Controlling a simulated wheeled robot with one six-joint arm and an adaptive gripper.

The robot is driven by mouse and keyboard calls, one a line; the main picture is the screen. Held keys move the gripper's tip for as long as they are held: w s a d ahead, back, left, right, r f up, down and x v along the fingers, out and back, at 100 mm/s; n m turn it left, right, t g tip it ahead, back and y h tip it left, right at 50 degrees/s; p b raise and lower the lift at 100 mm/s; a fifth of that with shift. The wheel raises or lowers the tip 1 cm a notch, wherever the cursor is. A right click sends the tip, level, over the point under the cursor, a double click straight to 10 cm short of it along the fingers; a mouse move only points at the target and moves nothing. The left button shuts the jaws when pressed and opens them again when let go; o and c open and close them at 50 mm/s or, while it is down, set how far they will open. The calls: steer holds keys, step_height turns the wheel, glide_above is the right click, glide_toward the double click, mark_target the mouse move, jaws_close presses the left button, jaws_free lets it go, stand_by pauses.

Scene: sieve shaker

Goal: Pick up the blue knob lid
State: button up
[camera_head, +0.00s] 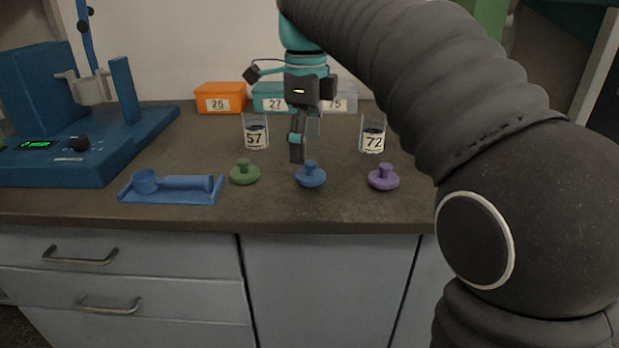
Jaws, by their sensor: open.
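The blue knob lid (310,176) sits flat on the dark countertop with its knob up, between a green knob lid (244,173) on its left and a purple knob lid (383,178) on its right. My gripper (298,152) hangs pointing down close to the blue lid, its fingertips slightly up and left of the knob in the picture. It is open and holds nothing. One finger largely covers the other from this angle, and I cannot tell the exact gap to the knob.
Glass beakers labelled 57 (255,133) and 72 (372,136) stand behind the lids. Orange (220,92), teal (268,91) and grey bins stand along the wall. A blue tray with a scoop (170,187) lies left. A blue machine (60,150) fills the far left.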

mark_target(310, 163)
steer(key=f, duration=0.3)
steer(key=f+b, duration=0.1)
steer(key=f, duration=0.1)
steer(key=shift+w+d, duration=0.1)
steer(key=shift+d, duration=0.3)
steer(key=c, duration=0.9)
